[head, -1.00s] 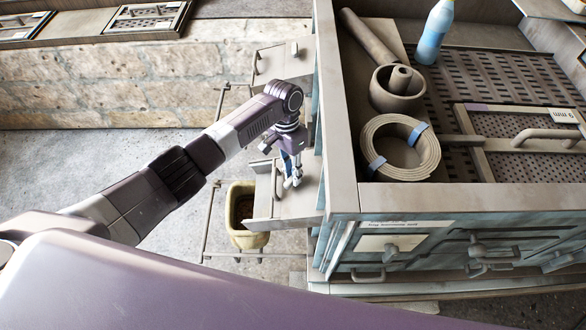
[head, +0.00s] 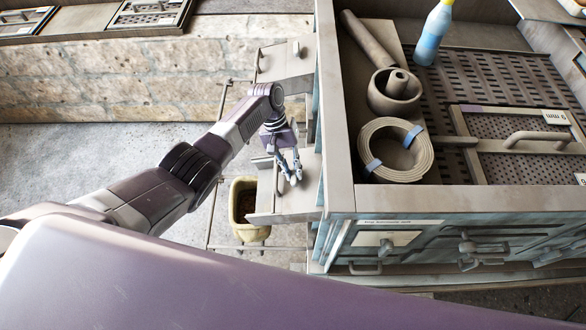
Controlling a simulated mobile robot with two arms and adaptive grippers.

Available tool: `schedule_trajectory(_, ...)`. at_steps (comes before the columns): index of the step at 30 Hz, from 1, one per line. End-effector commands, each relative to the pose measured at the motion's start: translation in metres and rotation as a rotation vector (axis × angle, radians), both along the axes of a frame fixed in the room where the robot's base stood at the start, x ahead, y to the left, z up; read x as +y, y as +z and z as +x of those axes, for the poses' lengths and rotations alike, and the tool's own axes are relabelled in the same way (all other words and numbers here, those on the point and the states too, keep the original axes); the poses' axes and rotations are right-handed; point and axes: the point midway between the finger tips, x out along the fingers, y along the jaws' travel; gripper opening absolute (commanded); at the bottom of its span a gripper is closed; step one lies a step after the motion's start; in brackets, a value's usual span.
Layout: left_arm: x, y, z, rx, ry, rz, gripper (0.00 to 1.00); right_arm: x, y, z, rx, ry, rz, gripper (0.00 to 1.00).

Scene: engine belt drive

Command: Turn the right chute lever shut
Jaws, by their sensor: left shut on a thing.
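Two grey chutes stick out from the left side of the blue-grey bench. The nearer chute (head: 297,204) is under my left gripper (head: 291,172). The gripper points down at the chute with its fingers closed on its lever; the fingers hide most of the lever, so its exact angle cannot be told. The farther chute (head: 282,66) has a small upright lever (head: 295,48) standing free. My right gripper is not in view.
A yellowish bucket (head: 241,205) stands below the nearer chute, beside a thin metal frame. The bench top (head: 345,150) on the right holds a belt roll (head: 415,160), a round pot (head: 386,98) and a blue bottle (head: 433,35). Stone floor lies open at left.

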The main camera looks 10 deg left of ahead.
Motion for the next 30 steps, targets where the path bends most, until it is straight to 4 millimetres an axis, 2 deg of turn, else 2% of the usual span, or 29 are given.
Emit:
schedule_trajectory(17, 0.0006, 0.0027, 0.0043, -0.002, 0.031, -0.002, 0.00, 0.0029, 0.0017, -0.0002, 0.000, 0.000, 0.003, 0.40)
schedule_trajectory(18, 0.0006, 0.0026, 0.0044, -0.003, 0.032, -0.002, 0.18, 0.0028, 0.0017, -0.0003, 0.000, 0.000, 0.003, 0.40)
schedule_trajectory(22, 0.0005, 0.0021, 0.0033, 0.000, 0.031, -0.002, 0.32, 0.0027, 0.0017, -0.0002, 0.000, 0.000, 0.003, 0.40)
schedule_trajectory(30, 0.0006, 0.0012, 0.0017, 0.004, 0.028, -0.002, 0.32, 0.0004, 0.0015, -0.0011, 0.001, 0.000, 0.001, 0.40)
